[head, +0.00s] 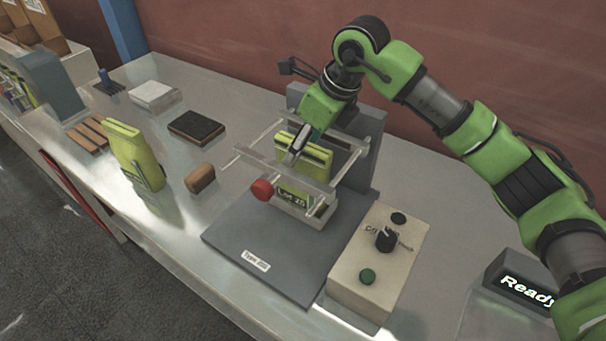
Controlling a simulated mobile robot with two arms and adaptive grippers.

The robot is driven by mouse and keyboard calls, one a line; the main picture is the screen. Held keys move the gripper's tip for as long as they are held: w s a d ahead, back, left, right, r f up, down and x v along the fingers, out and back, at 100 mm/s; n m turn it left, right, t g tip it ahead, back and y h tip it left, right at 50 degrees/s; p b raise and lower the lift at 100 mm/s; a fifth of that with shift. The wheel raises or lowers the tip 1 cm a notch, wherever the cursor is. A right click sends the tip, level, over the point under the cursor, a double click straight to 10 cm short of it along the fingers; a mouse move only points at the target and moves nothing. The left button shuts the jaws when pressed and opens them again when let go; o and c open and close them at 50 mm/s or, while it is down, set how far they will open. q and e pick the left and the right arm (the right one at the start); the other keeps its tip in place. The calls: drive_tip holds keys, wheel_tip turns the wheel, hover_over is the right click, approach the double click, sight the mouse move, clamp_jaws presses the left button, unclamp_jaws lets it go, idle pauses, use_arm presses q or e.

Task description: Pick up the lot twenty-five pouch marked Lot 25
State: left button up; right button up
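A yellow-green pouch (295,191) with a dark label stands in the machine (240,249) under a clear frame. The label seems to end in 25, but is too small to read surely. My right gripper (293,156) reaches down from the upper right to the pouch's top edge, inside the frame. Its fingers overlap the pouch, and I cannot tell whether they grip it. A second yellow-green pouch (132,150) stands upright in a stand on the left of the table, with no readable label. My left gripper is not in view.
A red knob (262,190) sits at the frame's front left. A control box (377,263) and a "Ready" display (524,288) are at right. A brown block (200,178), dark pad (197,127) and white block (152,94) lie to the left.

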drive_tip(key=shift+p+x, duration=0.85)
drive_tip(key=shift+x, duration=0.15)
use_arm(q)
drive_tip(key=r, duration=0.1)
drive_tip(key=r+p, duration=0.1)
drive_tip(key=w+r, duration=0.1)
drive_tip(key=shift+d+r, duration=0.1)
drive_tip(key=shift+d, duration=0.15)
use_arm(e)
drive_tip(key=x, duration=0.3)
drive_tip(key=shift+w+a+f, duration=0.1)
drive_tip(key=shift+w+f, duration=0.05)
drive_tip(key=shift+f, duration=0.25)
drive_tip(key=shift+r, duration=0.1)
clamp_jaws()
drive_tip(key=shift+w+r, duration=0.1)
